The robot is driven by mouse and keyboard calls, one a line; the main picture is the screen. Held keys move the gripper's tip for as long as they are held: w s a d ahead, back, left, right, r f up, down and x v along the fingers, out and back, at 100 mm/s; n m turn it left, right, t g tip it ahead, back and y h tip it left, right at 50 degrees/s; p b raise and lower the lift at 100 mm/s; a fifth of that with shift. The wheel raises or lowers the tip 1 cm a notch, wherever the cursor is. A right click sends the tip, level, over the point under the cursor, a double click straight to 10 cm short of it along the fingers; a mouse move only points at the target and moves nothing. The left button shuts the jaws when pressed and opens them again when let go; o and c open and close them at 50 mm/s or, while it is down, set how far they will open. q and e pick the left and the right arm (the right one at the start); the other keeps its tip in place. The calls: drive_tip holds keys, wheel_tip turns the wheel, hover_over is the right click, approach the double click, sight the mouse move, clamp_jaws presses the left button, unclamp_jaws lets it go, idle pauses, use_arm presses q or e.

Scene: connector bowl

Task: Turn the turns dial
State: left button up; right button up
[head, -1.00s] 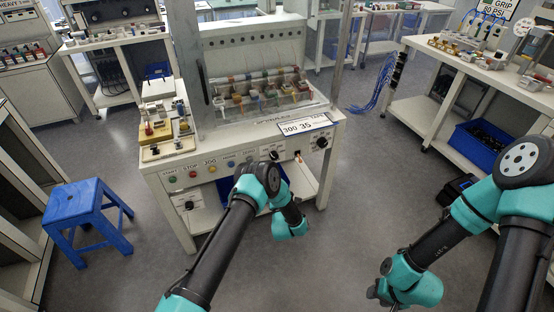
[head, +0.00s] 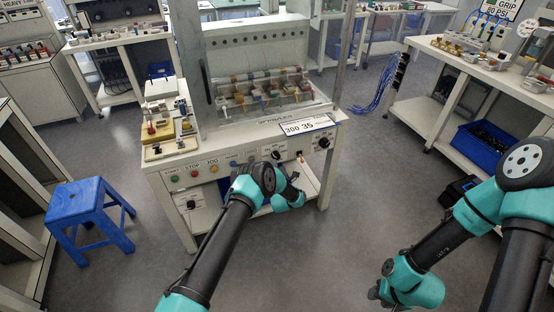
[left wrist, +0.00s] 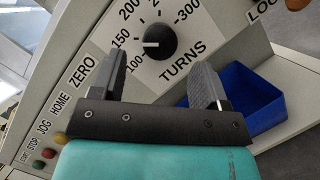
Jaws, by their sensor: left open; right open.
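The turns dial (left wrist: 160,42) is a round black knob with a white pointer mark, on a white plate lettered TURNS. The mark points left, toward the 100 to 150 side of the scale. The dial appears on the machine's front panel in the head view (head: 277,155). My left gripper (left wrist: 150,62) is open and empty, its two dark fingers apart. In the left wrist view the dial lies beyond and between the fingertips, with no visible contact. In the head view the left gripper (head: 296,184) is small and partly hidden by my wrist. My right gripper (head: 374,292) is open, low at the right, far from the panel.
ZERO, HOME and other buttons (left wrist: 60,138) sit left of the dial on the panel. A blue bin (left wrist: 245,97) is below the panel. A second black dial (head: 323,142) is at the panel's right. A blue stool (head: 88,212) stands at left; the middle floor is clear.

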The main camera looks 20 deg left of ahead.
sight(276, 156)
use_arm(q)
drive_tip(key=shift+x, duration=2.6)
drive_tip(key=shift+c, duration=0.2)
drive_tip(key=c, duration=0.9)
